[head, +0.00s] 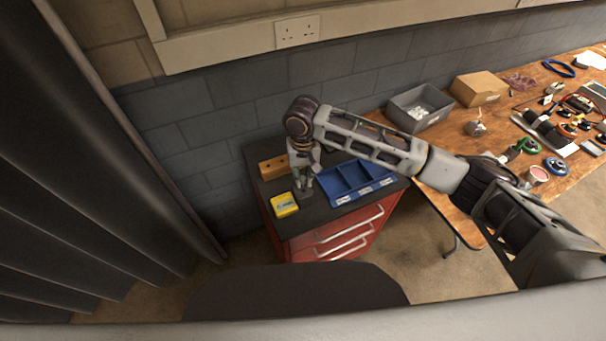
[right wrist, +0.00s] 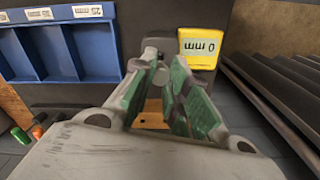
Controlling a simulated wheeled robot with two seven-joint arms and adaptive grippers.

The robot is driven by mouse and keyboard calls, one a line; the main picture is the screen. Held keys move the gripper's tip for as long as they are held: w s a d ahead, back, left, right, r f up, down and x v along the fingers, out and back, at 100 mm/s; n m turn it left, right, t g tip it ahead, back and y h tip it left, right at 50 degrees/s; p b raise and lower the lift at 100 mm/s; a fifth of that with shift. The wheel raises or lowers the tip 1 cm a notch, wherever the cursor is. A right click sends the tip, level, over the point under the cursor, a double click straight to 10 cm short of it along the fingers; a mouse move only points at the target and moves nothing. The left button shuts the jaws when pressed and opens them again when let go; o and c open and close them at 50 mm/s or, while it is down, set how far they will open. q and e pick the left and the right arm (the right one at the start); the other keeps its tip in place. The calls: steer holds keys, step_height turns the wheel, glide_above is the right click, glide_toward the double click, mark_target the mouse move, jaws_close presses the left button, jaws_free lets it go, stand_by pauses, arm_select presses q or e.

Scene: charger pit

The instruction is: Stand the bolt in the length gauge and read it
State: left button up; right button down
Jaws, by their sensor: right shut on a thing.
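My right gripper (head: 303,180) points down over the dark top of the red drawer cabinet, between the wooden block and the blue tray. In the right wrist view its green-padded fingers (right wrist: 168,88) are close together. The bolt between them is mostly hidden, and I cannot make out its tilt. The length gauge's yellow readout (head: 284,205) lies just in front of the gripper. In the right wrist view the readout (right wrist: 203,47) shows 0 mm, upside down. Small grey parts lie beyond the fingertips; I cannot tell whether the bolt touches them. My left gripper is out of view.
A blue three-compartment tray (head: 329,194) with labels stands right of the gripper. A wooden block (head: 273,167) with holes sits behind it, near the wall. A grey bin (head: 396,115) and a cardboard box (head: 479,88) stand on the workbench, whose right part is cluttered.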

mark_target(303, 180)
steer(key=shift+f, duration=1.15)
stand_by(0.7)
steer(key=shift+p, duration=0.75)
stand_by(0.7)
steer(key=shift+f, duration=1.3)
stand_by(1.1)
steer(key=c, duration=1.3)
jaws_free()
steer(key=shift+r, duration=0.1)
steer(key=shift+r, duration=5.9)
